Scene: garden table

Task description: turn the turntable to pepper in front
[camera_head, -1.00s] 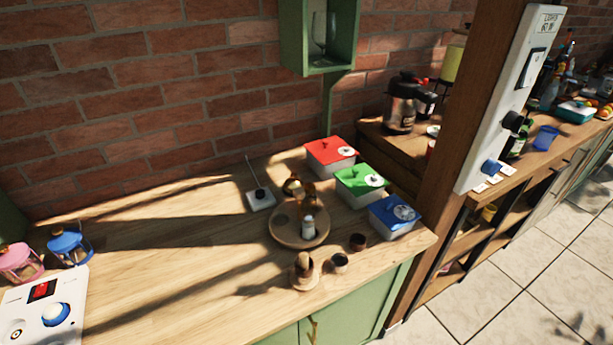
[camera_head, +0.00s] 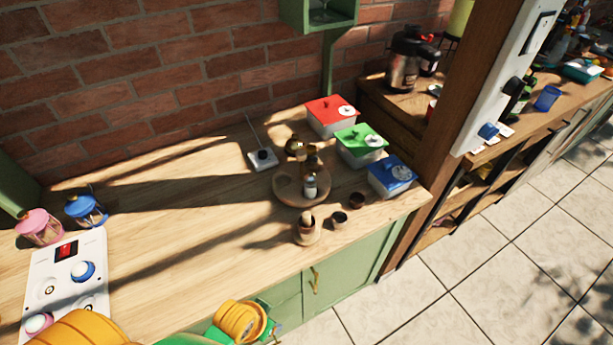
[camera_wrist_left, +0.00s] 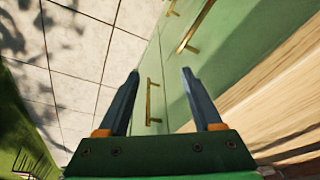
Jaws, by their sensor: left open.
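The round wooden turntable (camera_head: 287,191) stands on the wooden counter, near its right end. On it are a light-capped shaker (camera_head: 310,186) at the front right and brown jars (camera_head: 297,147) toward the back. Which item is the pepper I cannot tell. My left arm enters at the bottom of the head view, well apart from the turntable; its fingers are not clear there. In the left wrist view my left gripper (camera_wrist_left: 160,98) is open and empty, in front of the green cabinet doors. My right gripper is not in view.
Red (camera_head: 331,115), green (camera_head: 360,146) and blue (camera_head: 392,177) lidded boxes stand right of the turntable. A wooden pot (camera_head: 306,230) and two small dark cups (camera_head: 339,220) stand in front. A white panel (camera_head: 70,275) and lanterns are at left. The counter's middle is clear.

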